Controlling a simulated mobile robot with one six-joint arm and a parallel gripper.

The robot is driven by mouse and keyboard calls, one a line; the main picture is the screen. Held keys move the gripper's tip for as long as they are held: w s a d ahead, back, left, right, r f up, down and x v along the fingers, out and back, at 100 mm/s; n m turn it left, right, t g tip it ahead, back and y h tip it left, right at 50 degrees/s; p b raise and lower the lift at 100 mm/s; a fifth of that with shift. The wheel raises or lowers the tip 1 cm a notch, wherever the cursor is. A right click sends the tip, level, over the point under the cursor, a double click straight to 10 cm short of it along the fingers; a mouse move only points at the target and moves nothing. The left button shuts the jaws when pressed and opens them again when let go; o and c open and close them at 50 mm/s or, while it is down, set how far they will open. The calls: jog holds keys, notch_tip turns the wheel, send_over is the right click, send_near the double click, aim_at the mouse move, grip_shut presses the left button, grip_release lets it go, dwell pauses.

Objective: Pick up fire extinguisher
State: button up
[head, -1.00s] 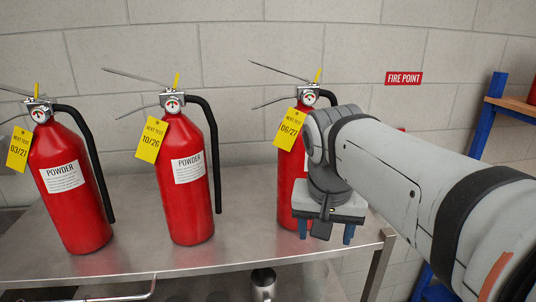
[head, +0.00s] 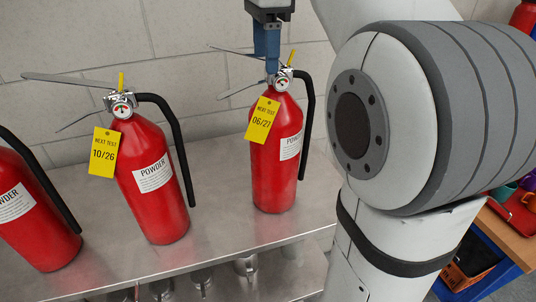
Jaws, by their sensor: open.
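Three red fire extinguishers with black hoses, yellow tags and white POWDER labels stand on a steel table (head: 225,210). The right extinguisher (head: 274,180) has a tag (head: 262,120) reading 06/27. The middle extinguisher (head: 155,190) has a tag reading 10/26. The left extinguisher (head: 35,215) is cut off by the picture edge. My gripper (head: 270,68) points down with open blue fingers at the head and handle of the right extinguisher. One finger overlaps the other, so I cannot tell whether they touch the handle or straddle it.
A grey block wall (head: 180,50) stands close behind the extinguishers. Several metal vessels (head: 245,265) sit on a shelf below the tabletop. At the lower right is a blue-framed wooden shelf (head: 510,240) with coloured items. My arm hides much of the right side.

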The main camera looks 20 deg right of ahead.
aim_at(263, 79)
jog(key=shift+s+f, duration=0.2)
jog(key=shift+f, duration=0.3)
jog(key=shift+w+a+f+p, duration=0.1)
jog(key=shift+f+p, duration=0.2)
jog(key=shift+f, duration=0.9)
jog(key=shift+w+a+f+p, duration=0.1)
jog(key=shift+f+p, duration=0.2)
jog(key=shift+f, duration=0.9)
jog(key=c, duration=1.2)
jog(key=shift+s+f, duration=0.1)
grip_shut()
jog(key=shift+f, duration=0.1)
